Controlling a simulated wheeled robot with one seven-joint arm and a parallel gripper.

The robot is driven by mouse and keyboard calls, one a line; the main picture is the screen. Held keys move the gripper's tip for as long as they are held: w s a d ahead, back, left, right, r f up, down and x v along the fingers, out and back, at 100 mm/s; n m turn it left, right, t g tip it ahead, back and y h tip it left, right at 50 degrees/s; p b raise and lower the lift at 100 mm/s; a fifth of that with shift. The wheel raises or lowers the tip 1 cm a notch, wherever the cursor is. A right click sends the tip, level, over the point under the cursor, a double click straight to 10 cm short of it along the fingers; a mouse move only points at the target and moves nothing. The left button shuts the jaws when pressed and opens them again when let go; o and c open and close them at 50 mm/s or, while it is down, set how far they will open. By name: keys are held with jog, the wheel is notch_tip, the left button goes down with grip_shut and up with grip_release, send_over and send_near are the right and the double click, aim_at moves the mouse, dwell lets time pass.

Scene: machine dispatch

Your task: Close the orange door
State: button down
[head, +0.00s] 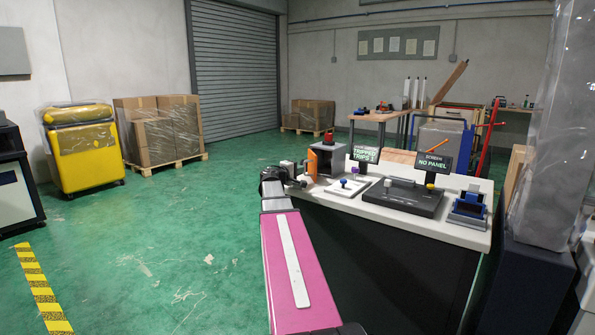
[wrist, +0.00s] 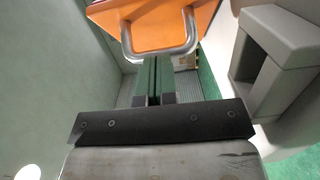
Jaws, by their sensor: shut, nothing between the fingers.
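In the head view my gripper (head: 300,180) is small and partly hidden by my wrist.
A grey block-like frame (wrist: 275,60) is at the right in the wrist view. Green floor left of the bench is clear.

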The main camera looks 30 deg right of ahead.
aim_at(314, 168)
jog(key=shift+s+d+n+t, duration=0.3)
jog(key=shift+s+n+t, duration=0.1)
jog(key=shift+s+t, duration=0.15)
jog(key=s+d+n+t+y, duration=0.1)
jog(key=t, duration=0.1)
jog(key=s+d+n+t+y, duration=0.1)
jog(key=t, duration=0.1)
jog(key=shift+d+n, duration=0.35)
jog(key=shift+n, duration=0.05)
jog(key=shift+s+d+n+t+y, duration=0.4)
jog(key=shift+d+n+t+y, duration=0.4)
jog(key=shift+t+y, duration=0.1)
jog(key=shift+s+d, duration=0.25)
jog(key=shift+d, duration=0.55)
jog(key=shift+s+d, duration=0.25)
jog(key=shift+d, duration=0.55)
